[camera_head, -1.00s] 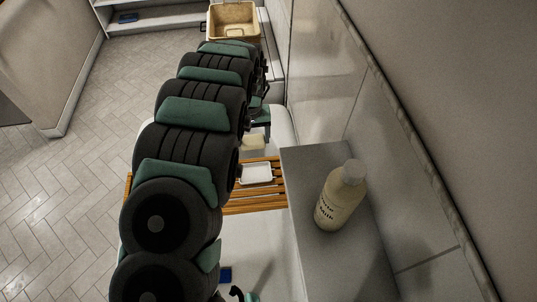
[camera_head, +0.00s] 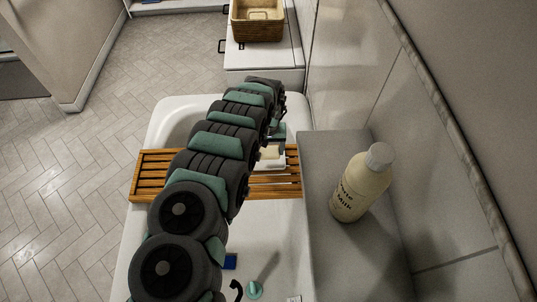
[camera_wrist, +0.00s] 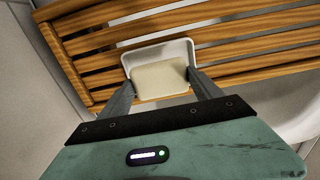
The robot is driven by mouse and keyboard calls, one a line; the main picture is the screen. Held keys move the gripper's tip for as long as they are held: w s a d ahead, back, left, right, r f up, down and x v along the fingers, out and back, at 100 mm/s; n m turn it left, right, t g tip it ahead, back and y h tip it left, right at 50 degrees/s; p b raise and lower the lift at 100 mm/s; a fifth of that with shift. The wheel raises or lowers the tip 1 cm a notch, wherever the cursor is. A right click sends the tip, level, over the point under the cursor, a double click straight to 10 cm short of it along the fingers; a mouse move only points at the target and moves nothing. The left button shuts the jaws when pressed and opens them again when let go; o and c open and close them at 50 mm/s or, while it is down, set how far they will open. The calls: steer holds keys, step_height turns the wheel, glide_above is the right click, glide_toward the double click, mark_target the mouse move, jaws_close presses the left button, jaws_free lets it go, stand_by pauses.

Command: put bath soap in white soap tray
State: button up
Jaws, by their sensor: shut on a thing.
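The cream bath soap (camera_wrist: 160,78) is held between the two fingers of my gripper (camera_wrist: 160,90) in the wrist view. It is over the white soap tray (camera_wrist: 158,49), covering much of the tray's near part. I cannot tell whether the soap touches the tray. In the head view the soap (camera_head: 270,152) shows just right of my arm, with the tray (camera_head: 272,166) below it on the wooden rack. My arm hides most of the gripper there.
The slatted wooden rack (camera_head: 275,185) spans the white bathtub (camera_head: 170,112). A milk bottle (camera_head: 361,185) stands on the grey ledge (camera_head: 345,255) at the right. A wicker basket (camera_head: 257,20) sits on a white cabinet behind.

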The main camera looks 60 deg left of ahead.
mark_target(268, 156)
steer(key=shift+a+f, duration=0.1)
steer(key=shift+f, duration=2)
steer(key=shift+f+b, duration=0.15)
steer(key=shift+b, duration=0.15)
steer(key=o, duration=1.1)
steer(key=shift+o, duration=0.2)
steer(key=shift+r+p, duration=0.4)
steer(key=shift+r, duration=1.3)
steer(key=shift+r+b, duration=0.75)
steer(key=shift+r, duration=3.7)
